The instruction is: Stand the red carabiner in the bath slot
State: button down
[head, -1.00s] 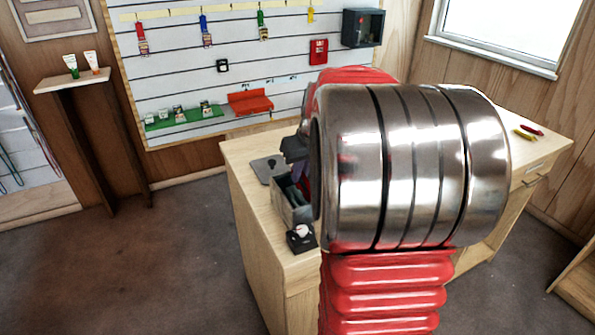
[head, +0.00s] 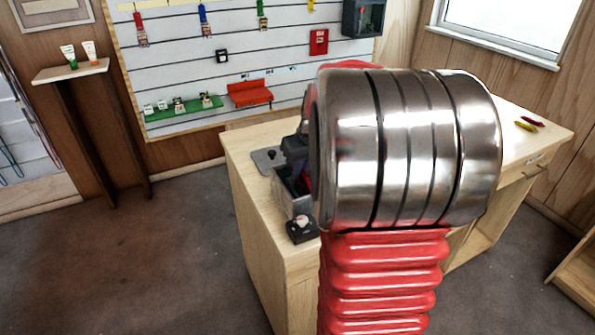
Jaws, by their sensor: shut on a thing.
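The bath (head: 299,208) is a grey open box near the left end of the wooden counter. My gripper (head: 297,170) is dark and points down at the bath, with its lower end over or inside the opening. It is shut on the red carabiner, of which only a dark reddish-purple sliver (head: 306,178) shows beside the jaws. The large metal joint of my arm hides most of the gripper, the carabiner and the bath's right side. The slot cannot be made out, nor whether the carabiner touches it or is upright.
A small black box with a pale round top (head: 301,229) stands in front of the bath. A grey plate (head: 268,160) lies behind it. A red item (head: 533,121) and a yellow item (head: 525,126) lie at the counter's far right.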

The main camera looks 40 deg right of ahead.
aim_at(300, 183)
jog(key=shift+f, duration=0.1)
jog(key=shift+f, duration=1.1)
jog(key=shift+f, duration=0.55)
jog(key=c, duration=1.8)
grip_release()
jog(key=shift+o, duration=0.2)
jog(key=v, duration=1.3)
jog(key=shift+r, duration=0.3)
jog(key=shift+s+m, duration=0.1)
jog(key=shift+m, duration=0.2)
